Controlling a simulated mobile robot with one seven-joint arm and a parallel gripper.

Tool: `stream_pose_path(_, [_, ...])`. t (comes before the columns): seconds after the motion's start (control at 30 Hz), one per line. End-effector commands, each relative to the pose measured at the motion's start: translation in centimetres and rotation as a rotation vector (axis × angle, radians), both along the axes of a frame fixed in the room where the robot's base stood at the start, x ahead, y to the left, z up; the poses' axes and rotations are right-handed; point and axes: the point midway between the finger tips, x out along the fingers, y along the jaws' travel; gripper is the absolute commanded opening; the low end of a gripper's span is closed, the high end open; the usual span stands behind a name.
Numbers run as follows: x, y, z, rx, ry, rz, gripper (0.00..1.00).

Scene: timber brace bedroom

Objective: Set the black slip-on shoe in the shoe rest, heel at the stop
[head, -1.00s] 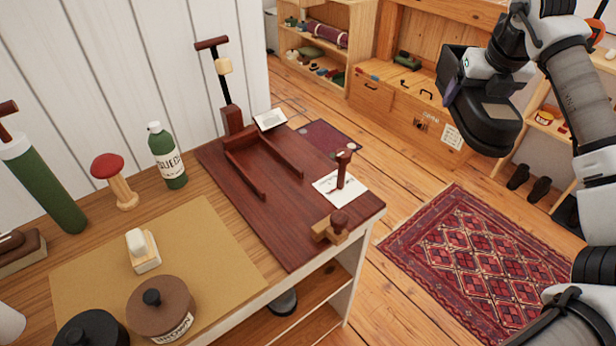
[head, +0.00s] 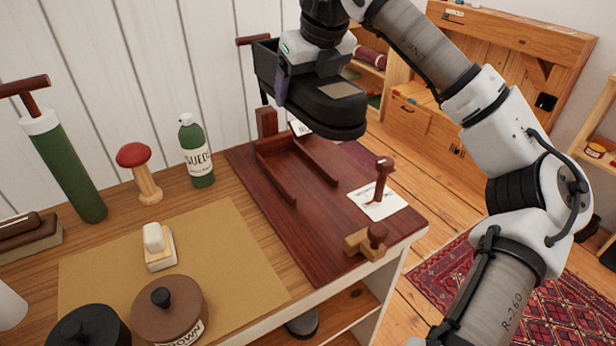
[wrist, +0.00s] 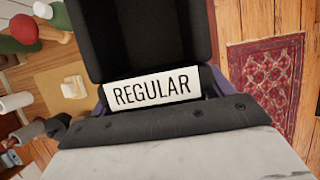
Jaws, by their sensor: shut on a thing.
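The black slip-on shoe (head: 335,112) is held above the shoe rest in the head view. Its rounded end points right and toward the camera, its tall open end up and left. My gripper (head: 281,88) is shut on the shoe; one purple finger shows on its near side. In the wrist view the dark shoe (wrist: 140,35) fills the top middle, beside a white "REGULAR" label (wrist: 152,89). The shoe rest is a dark red-brown board (head: 330,225) with two low rails (head: 277,178) and an upright stop block (head: 266,121) at the far end. The shoe partly hides the rest's far end.
A wooden clamp-like block (head: 366,241) and a knobbed peg (head: 382,180) stand on the board's right part. A green bottle (head: 197,155), red-topped stand (head: 140,172), brush (head: 158,246) and brown jar (head: 168,312) stand left. The rails' channel is empty.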

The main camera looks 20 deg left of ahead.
Motion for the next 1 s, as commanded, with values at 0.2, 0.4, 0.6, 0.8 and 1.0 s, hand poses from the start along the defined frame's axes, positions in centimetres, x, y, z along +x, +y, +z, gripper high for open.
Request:
stream_pose_path(0.2, [0.0, -0.1, -6.0, 0.003, 0.003, 0.001, 0.43])
stream_pose_path(0.4, [0.0, -0.1, -10.6, 0.002, 0.002, 0.0, 0.43])
stream_pose_path(0.6, [0.1, -0.1, -12.9, 0.001, 0.0, -0.001, 0.43])
stream_pose_path(0.8, [0.0, -0.1, -14.6, 0.002, 0.001, -0.001, 0.43])
stream_pose_path(1.0, [0.1, -0.1, -17.2, 0.002, -0.001, -0.002, 0.43])
